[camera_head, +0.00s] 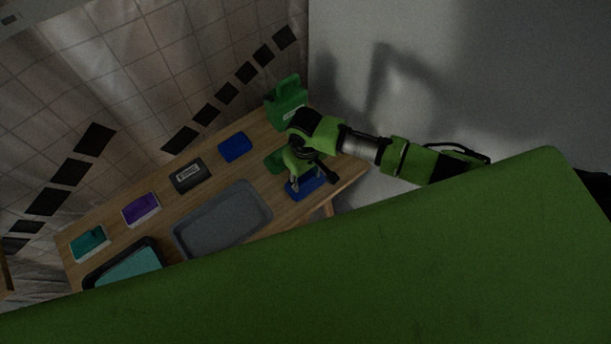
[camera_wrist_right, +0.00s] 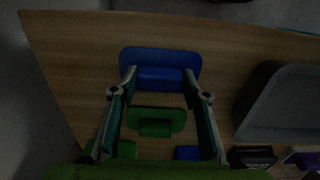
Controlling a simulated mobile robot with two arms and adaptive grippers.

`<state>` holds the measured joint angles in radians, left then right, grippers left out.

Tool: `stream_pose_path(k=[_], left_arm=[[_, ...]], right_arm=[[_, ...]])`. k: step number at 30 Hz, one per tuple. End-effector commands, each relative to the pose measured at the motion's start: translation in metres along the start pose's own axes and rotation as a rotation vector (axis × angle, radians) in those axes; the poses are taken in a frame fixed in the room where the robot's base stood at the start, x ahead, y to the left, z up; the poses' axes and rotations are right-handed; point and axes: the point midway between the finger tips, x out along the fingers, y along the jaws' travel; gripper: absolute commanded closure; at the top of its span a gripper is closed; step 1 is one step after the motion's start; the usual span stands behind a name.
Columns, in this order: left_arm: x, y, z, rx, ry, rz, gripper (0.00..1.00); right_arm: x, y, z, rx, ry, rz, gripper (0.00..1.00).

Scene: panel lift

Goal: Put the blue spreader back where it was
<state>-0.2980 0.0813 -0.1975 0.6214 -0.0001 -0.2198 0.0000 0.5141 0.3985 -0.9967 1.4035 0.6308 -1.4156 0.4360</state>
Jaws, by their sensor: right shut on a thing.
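The blue spreader (camera_head: 304,188) is a flat blue plate with a raised grip, near the right end of the wooden table (camera_head: 347,173). It also shows in the wrist view (camera_wrist_right: 160,58), between the fingertips. My right gripper (camera_head: 307,184) reaches down over it and is shut on its raised grip (camera_wrist_right: 160,78). I cannot tell whether the plate rests on the wood or hangs just above it. A similar green spreader (camera_wrist_right: 155,122) lies beside it, partly hidden by my arm in the head view (camera_head: 274,161). My left gripper is not in view.
A grey tray (camera_head: 222,218) is left of the gripper. A dark blue block (camera_head: 234,147), a green handled box (camera_head: 286,105), a black labelled box (camera_head: 190,175), a purple item (camera_head: 141,208) and a teal item (camera_head: 88,242) line the back. A black-rimmed tray (camera_head: 153,243) is front left.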

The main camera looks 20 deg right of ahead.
Motion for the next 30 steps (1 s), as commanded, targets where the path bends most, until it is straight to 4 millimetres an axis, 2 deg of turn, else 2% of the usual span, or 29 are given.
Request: stream_pose_path(k=[10, 11, 12, 13, 23, 26, 30], left_arm=[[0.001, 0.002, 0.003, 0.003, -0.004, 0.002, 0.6], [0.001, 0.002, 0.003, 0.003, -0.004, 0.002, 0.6], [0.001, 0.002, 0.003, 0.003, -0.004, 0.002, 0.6], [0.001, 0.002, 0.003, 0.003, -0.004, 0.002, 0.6], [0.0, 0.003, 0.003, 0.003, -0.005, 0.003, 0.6], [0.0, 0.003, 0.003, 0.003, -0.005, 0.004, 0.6], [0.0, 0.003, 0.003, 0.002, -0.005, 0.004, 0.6]], right_arm=[[0.004, -0.001, 0.0, 0.0, 0.001, -0.001, 0.8], [0.004, 0.0, 0.0, 0.0, 0.001, -0.001, 0.55], [0.003, 0.0, 0.0, 0.0, 0.001, -0.001, 0.44], [0.003, 0.0, 0.0, 0.0, 0.001, -0.001, 0.41], [0.002, 0.0, 0.0, 0.0, 0.001, -0.001, 0.41], [-0.004, 0.0, 0.0, 0.001, 0.002, -0.001, 0.41], [-0.026, 0.0, -0.001, 0.0, 0.004, -0.003, 0.41]])
